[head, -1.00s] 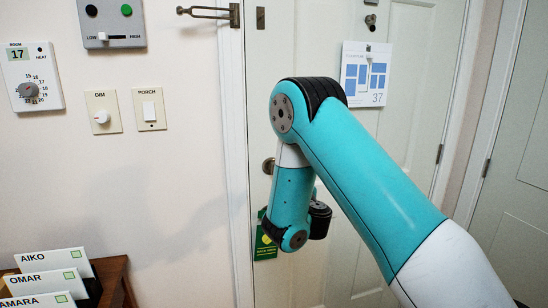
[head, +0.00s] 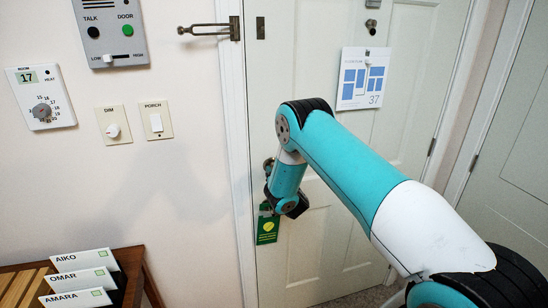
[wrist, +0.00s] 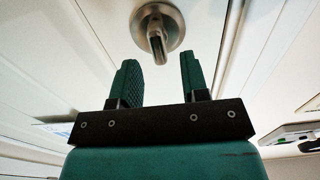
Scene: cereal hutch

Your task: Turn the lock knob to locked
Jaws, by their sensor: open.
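A round metal fitting with a short projecting bar, apparently the lock knob (wrist: 150,18), shows at the top of the wrist view. Its bar points down in that picture, slightly tilted. My gripper (wrist: 158,65) is open and empty, with its two green fingers apart. The fitting lies beyond the fingertips, roughly in line with the gap, and I see no contact. In the head view a metal fitting (head: 268,164) shows on the door's left side, partly behind my arm. My gripper's fingers are hidden there.
The white door (head: 320,235) carries a green hanging tag (head: 267,229), a floor-plan sheet (head: 363,78) and a metal fitting (head: 371,27) high up. A metal door guard (head: 208,30) sticks out from the frame. Wall panels and a name-card rack (head: 80,281) stand left.

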